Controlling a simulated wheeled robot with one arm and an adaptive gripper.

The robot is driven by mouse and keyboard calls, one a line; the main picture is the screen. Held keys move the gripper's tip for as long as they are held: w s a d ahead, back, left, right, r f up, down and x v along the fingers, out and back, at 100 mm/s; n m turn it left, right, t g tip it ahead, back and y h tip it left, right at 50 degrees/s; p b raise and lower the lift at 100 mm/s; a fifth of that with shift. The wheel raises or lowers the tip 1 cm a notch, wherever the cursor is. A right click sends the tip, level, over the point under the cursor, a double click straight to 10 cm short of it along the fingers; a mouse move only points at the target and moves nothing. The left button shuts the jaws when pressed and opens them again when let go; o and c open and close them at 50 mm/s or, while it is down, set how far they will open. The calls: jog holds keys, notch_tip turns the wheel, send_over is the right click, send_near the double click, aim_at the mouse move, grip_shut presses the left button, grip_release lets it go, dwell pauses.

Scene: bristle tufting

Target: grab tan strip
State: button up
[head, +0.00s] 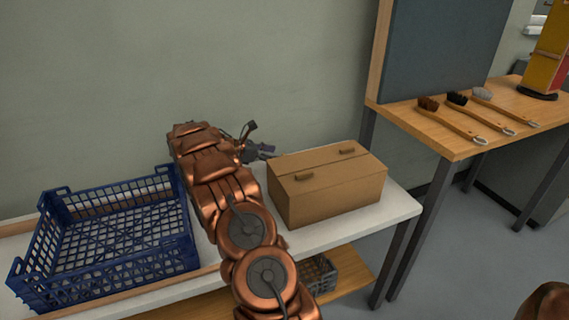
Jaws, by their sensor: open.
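No strip that I can clearly call tan shows in the head view. My gripper (260,144) is open, just behind the box's back left corner and partly hidden by my copper arm. Nothing shows between its fingers. The surface behind my arm is hidden.
A blue plastic crate (112,273) stands left of my arm on the white bench (396,208). A grey crate (318,273) sits on the lower shelf. To the right, three wooden-handled brushes (466,125) lie on a wooden table (425,142) beside a dark upright panel (440,50).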

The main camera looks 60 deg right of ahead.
jog(key=b+x, duration=0.1)
jog(key=x, duration=0.3)
jog(key=shift+s+f, duration=0.1)
jog(key=shift+c, duration=0.4)
jog(key=c, duration=0.8)
